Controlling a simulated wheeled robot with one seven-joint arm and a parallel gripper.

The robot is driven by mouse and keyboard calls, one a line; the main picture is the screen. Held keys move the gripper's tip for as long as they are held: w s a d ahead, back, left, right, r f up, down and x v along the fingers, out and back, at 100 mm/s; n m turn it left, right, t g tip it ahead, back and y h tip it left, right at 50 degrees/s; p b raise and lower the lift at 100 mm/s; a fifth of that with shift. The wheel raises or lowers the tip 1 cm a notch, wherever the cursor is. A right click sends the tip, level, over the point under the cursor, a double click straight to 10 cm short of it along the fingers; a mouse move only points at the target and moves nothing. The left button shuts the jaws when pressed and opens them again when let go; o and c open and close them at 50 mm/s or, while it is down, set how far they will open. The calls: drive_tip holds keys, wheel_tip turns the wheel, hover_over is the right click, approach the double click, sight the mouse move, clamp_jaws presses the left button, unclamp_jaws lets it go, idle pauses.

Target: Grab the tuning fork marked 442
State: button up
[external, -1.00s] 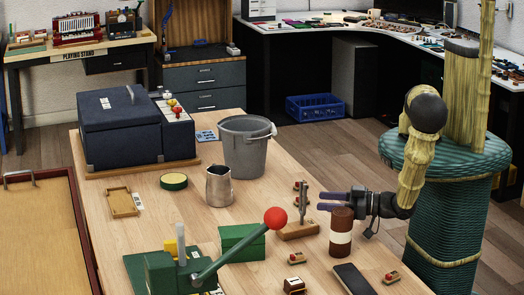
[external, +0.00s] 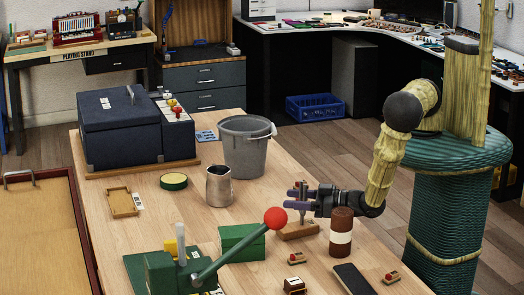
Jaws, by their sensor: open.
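A metal tuning fork (external: 303,215) stands upright on a wooden block (external: 298,231) on the workbench. No 442 mark can be read at this size. My gripper (external: 299,198) is open, its two purple fingers reaching left at the height of the fork's upper part. The fingers overlap the fork in the picture and hide much of it. I cannot tell whether the fork lies between them or whether they touch it.
A brown jar with a pale band (external: 341,233) stands just below my wrist. A green box (external: 242,242), a red-knobbed lever (external: 275,218), a metal pitcher (external: 219,186) and a grey bucket (external: 245,150) are nearby. Small red-topped blocks (external: 297,259) lie in front.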

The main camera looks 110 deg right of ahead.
drive_tip(key=shift+w+d, duration=0.2)
drive_tip(key=shift+w, duration=0.15)
clamp_jaws()
idle(0.3)
